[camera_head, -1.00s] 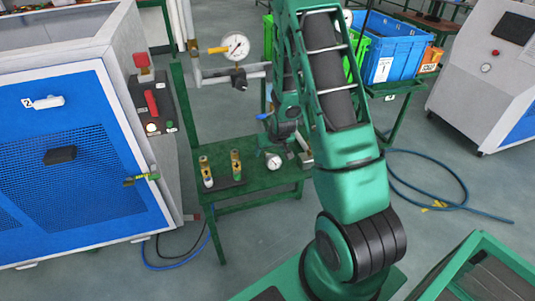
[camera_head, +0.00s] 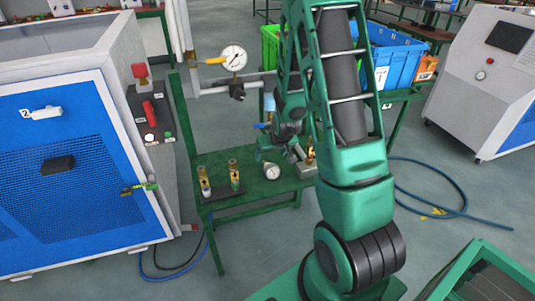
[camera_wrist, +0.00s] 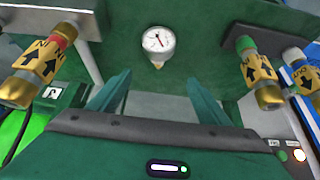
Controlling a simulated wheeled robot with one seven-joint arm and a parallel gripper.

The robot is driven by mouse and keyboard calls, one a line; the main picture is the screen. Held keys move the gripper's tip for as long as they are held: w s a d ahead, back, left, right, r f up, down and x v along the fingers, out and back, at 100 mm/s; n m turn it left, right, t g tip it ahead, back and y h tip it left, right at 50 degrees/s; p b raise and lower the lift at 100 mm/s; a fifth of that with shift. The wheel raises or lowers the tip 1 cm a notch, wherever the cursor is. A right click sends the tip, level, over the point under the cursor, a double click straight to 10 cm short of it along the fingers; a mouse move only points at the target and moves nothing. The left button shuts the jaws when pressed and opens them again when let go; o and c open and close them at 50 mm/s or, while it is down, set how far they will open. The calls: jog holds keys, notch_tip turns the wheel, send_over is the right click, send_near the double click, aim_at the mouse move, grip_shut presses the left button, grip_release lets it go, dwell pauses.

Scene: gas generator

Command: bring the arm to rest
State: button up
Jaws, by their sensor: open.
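My arm rises from the lower right of the head view and folds down over the green table (camera_head: 250,193). My gripper (camera_wrist: 158,92) is open, its two green fingers apart with nothing between them in the wrist view. In the head view my wrist end is above the table's back right, partly hidden by my own arm links. A small round gauge (camera_head: 272,170) is on the table near it; the gauge also shows beyond the fingers in the wrist view (camera_wrist: 158,40), apart from them.
Two brass fittings (camera_head: 234,173) stand on a dark plate at the table's left. Another fitting (camera_head: 309,152) is at the right. A blue machine (camera_head: 70,150) stands left, with a piped gauge (camera_head: 233,58) nearby.

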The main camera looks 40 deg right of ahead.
jog(key=s+a+r+m+g, duration=0.1)
jog(key=s+r+g, duration=0.1)
jog(key=s+r, duration=0.5)
jog(key=s+a+r+m+g+y, duration=0.1)
jog(key=s+r, duration=0.6)
jog(key=s, duration=0.7)
jog(key=s+a+r+m+g+y, duration=0.1)
jog(key=s+a+r+g, duration=0.1)
jog(key=s+r, duration=0.6)
jog(key=s+a, duration=0.1)
jog(key=s, duration=0.2)
jog(key=shift+s+g, duration=0.2)
jog(key=shift+g, duration=0.2)
jog(key=shift+w+f, duration=0.2)
jog(key=shift+w, duration=0.5)
